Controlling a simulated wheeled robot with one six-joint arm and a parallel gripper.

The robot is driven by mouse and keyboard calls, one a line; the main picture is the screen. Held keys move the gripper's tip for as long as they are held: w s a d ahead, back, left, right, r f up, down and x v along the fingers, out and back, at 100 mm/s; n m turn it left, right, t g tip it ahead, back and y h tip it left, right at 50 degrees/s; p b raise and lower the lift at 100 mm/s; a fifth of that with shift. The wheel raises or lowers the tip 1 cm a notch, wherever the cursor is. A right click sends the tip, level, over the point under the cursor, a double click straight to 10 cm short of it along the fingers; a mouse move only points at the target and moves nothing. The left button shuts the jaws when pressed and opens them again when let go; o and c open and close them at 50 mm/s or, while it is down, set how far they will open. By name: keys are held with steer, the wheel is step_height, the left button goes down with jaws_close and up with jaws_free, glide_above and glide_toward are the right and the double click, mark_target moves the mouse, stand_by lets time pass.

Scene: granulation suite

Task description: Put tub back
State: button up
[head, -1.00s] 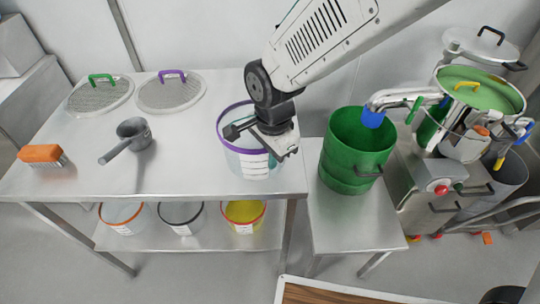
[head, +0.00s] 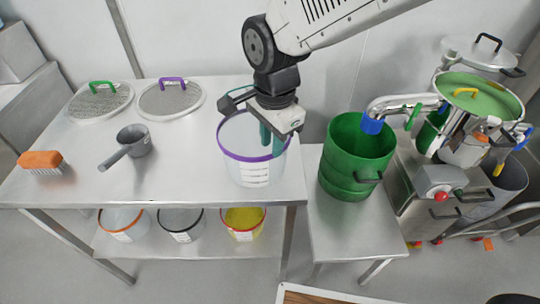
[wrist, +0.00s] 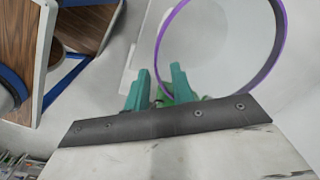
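A clear tub with a purple rim (head: 252,172) and a white label stands upright at the right end of the steel table. My gripper (head: 271,146) is over the right side of its mouth, with the teal fingers pointing down.
A green bucket (head: 346,185) stands on a lower steel stand right of the table. A grey scoop (head: 135,141), an orange brush (head: 40,160) and two sieve lids (head: 170,100) lie on the table. Several tubs sit on the shelf below (head: 243,220).

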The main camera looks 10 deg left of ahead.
steer(key=shift+s+r, duration=0.1)
steer(key=shift+r, duration=2)
steer(key=shift+d, duration=0.1)
steer(key=s+d+r+n, duration=0.1)
steer(key=d+r+n, duration=0.15)
steer(key=d, duration=0.75)
steer(key=d+r+n, duration=0.1)
steer(key=d+r, duration=0.3)
steer(key=d, duration=0.6)
steer(key=s+d+f+n, duration=0.1)
steer(key=s+d+n, duration=0.3)
steer(key=s+d, duration=0.8)
steer(key=d, duration=0.2)
steer(key=shift+s+d+t, duration=0.25)
steer(key=shift+d+t, duration=0.1)
steer(key=shift+t, duration=0.05)
steer(key=shift+n, duration=0.25)
steer(key=shift+c, duration=0.3)
